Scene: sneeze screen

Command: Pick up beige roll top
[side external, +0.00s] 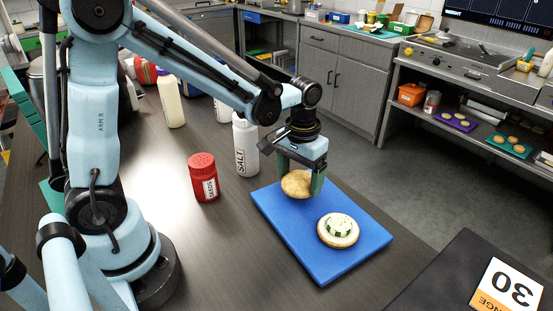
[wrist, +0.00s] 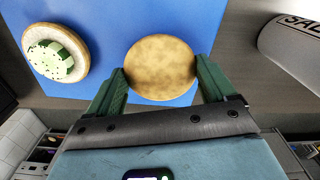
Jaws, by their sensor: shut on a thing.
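The beige roll top (side external: 297,184) is a round, tan bun half at the far side of the blue board (side external: 281,240). My gripper (side external: 302,186) points down and is shut on it, one green finger at each side. In the wrist view the roll top (wrist: 161,67) sits between the two fingertips (wrist: 160,75), over the blue board (wrist: 105,22). I cannot tell whether it touches the board. Another bun half with a white layer and a green-and-white topping (side external: 338,230) lies on the near part of the board; it also shows in the wrist view (wrist: 56,53).
A red shaker (side external: 203,178) and a white salt bottle (side external: 245,146) stand left of the board, with a pale yellow bottle (side external: 171,100) farther back. A dark surface with a numbered card (side external: 506,286) is at the lower right.

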